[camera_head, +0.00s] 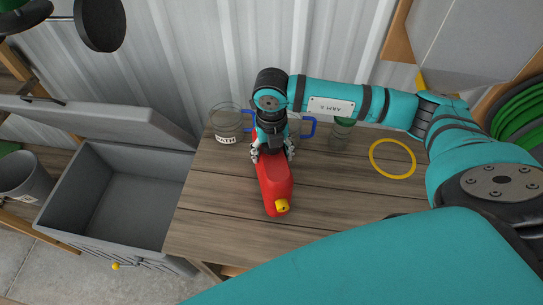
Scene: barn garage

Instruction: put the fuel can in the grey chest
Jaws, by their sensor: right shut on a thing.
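The red fuel can (274,183) with a yellow cap is on or just above the wooden table, its capped end toward the table's front edge. My right gripper (272,153) is shut on the fuel can from above, at its far end. I cannot tell whether the can touches the table. The grey chest (83,238) stands at the left of the table with its lid (95,115) raised at the back. The inside that shows is empty. My left gripper is not in view.
On the wooden table (215,235) stand a glass jar (227,124), a blue-handled mug (308,127) and a green-topped jar (342,129) at the back. A yellow ring (377,172) lies at the right. A grey bucket (24,177) stands left of the chest.

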